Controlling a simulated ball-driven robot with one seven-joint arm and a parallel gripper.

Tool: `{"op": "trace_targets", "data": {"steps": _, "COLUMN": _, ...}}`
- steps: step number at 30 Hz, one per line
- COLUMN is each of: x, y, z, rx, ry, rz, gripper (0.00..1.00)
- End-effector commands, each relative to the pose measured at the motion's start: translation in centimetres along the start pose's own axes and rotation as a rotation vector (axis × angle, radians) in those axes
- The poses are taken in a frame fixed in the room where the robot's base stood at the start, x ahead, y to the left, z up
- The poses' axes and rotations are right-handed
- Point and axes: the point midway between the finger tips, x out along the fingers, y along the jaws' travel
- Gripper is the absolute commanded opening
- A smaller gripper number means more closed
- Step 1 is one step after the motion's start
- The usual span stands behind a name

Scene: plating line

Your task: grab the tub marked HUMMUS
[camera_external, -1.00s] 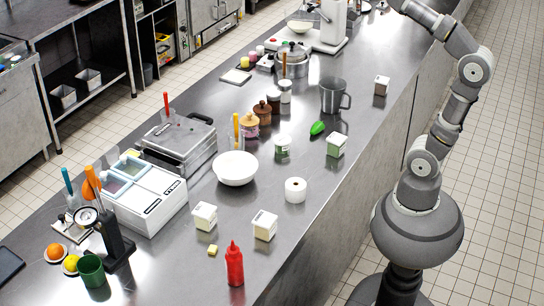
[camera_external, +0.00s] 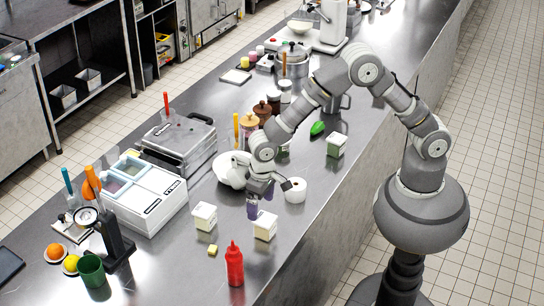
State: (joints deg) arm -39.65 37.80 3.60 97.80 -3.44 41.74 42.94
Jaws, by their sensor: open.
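Two pale square tubs stand on the steel counter, one in front of the white bowl (camera_external: 205,217) and one to its right (camera_external: 265,229). A small pale box-like tub (camera_external: 381,85) is farther back still. Their lettering is too small to read, so I cannot tell which is marked HUMMUS. My gripper (camera_external: 260,205) is open, pointing down, just above and behind the right pale tub in the picture. I cannot tell whether it touches that tub.
A red squeeze bottle (camera_external: 234,264) and a small yellow block (camera_external: 213,250) stand in front. A green pepper (camera_external: 317,128) lies behind. The front right counter is clear.

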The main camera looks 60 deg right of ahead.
Motion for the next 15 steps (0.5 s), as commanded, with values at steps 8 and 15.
{"op": "trace_targets", "data": {"steps": 8, "x": 4.5, "y": -0.2, "z": 2.0, "rx": 0.002, "ry": -0.042, "rz": 0.034, "gripper": 0.94}}
{"op": "trace_targets", "data": {"steps": 15, "x": 7.6, "y": 0.0, "z": 2.0, "rx": 0.002, "ry": -0.040, "rz": 0.032, "gripper": 0.94}}
